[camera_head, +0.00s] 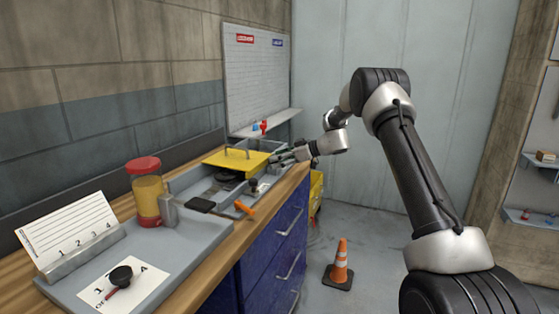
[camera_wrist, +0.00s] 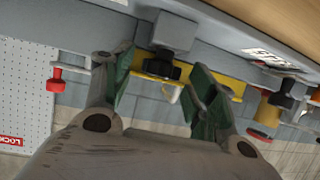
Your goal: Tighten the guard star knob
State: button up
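In the wrist view a black lobed knob (camera_wrist: 162,67), which looks like the star knob, sits under a grey block (camera_wrist: 172,30) beside a yellow plate (camera_wrist: 225,86), likely the guard. My gripper (camera_wrist: 162,88) is open, with its green-padded fingers on either side of the knob; I see a gap at each side and cannot judge depth. In the head view my gripper (camera_head: 283,157) is at the far end of the bench, right of the yellow guard (camera_head: 226,160) with its handle. The star knob cannot be made out clearly there.
An orange-handled tool (camera_head: 244,209), a red-lidded jar (camera_head: 148,190), a numbered card holder (camera_head: 70,236) and a black knob with a red pointer (camera_head: 121,276) are on the bench. A lockout board (camera_head: 257,75) hangs behind. A cone (camera_head: 340,262) stands on the floor.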

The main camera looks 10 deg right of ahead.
jog(key=c, duration=0.8)
jog(key=shift+s+m, duration=0.1)
jog(key=shift+m, duration=0.2)
jog(key=m+t+h, duration=0.2)
jog(key=shift+s+a+m+t, duration=0.2)
jog(key=shift+m+t, duration=0.1)
jog(key=shift+t, duration=0.1)
jog(key=shift+s+a+m+t+h, duration=0.1)
jog(key=shift+m+t+h, duration=0.4)
jog(key=shift+m+h, duration=0.25)
jog(key=shift+s+a+m+t+h, duration=0.1)
jog(key=shift+m+t+h, duration=0.4)
jog(key=shift+m+h, duration=0.2)
jog(key=shift+h, duration=0.25)
jog(key=o, duration=1)
